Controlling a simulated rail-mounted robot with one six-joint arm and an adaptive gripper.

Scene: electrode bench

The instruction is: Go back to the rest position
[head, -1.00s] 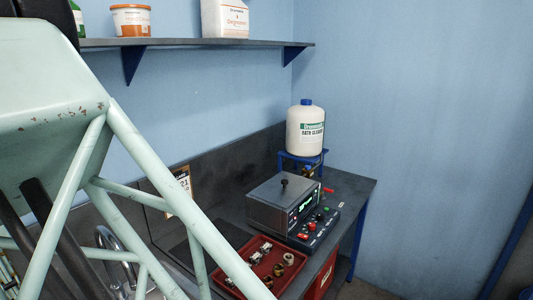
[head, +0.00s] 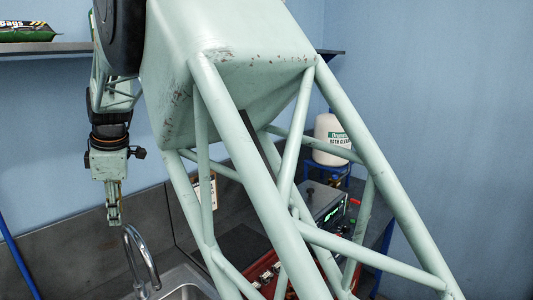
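My gripper (head: 114,216) hangs pointing down at the left of the head view, above and just left of the sink tap. Its fingers look close together, but they are too small to tell whether they are open or shut. I see no object in it. My pale green arm links fill the middle of the view and hide much of the bench.
The curved tap (head: 146,252) rises from the sink (head: 187,290) close below my gripper. Behind my arm are the white bottle (head: 327,150), the control unit (head: 322,200) and the red tray (head: 268,277). A shelf (head: 65,47) runs along the wall, with a green bag (head: 27,32) on it.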

